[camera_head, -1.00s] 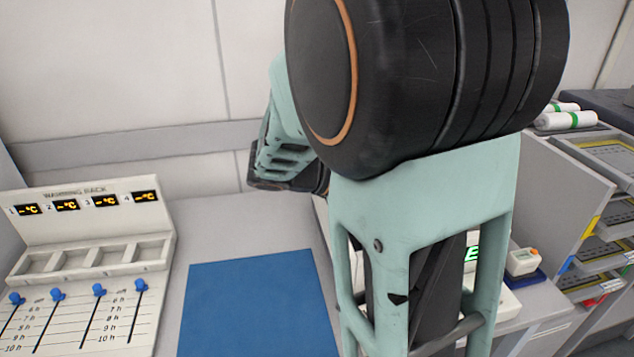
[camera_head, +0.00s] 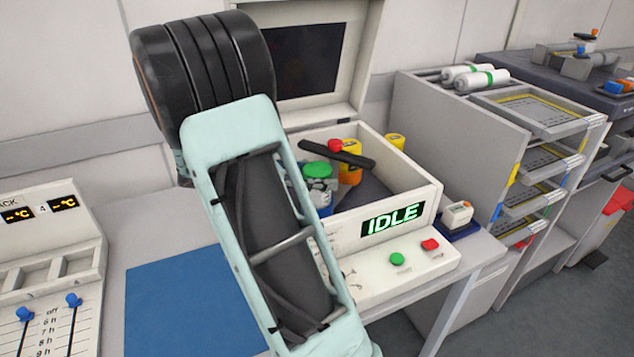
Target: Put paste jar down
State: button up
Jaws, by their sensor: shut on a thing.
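Several jars stand in the open bin of the machine with the IDLE display (camera_head: 392,219). I cannot tell which, if any, is the paste jar. My arm crosses the middle of the view and hides part of the bin's left side.
A blue mat (camera_head: 185,305) lies bare on the bench left of the machine. A warming rack (camera_head: 50,265) stands at the far left. A dark bar with a red knob (camera_head: 335,147) lies over the bin. A small white device (camera_head: 458,214) and shelved trays (camera_head: 535,112) are at right.

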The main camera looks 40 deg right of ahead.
jog(key=shift+f, duration=0.7)
jog(key=shift+f, duration=0.1)
jog(key=o, duration=1.7)
jog(key=shift+a, duration=0.2)
jog(key=p+v, duration=0.1)
jog(key=v, duration=1)
jog(key=shift+a, duration=0.3)
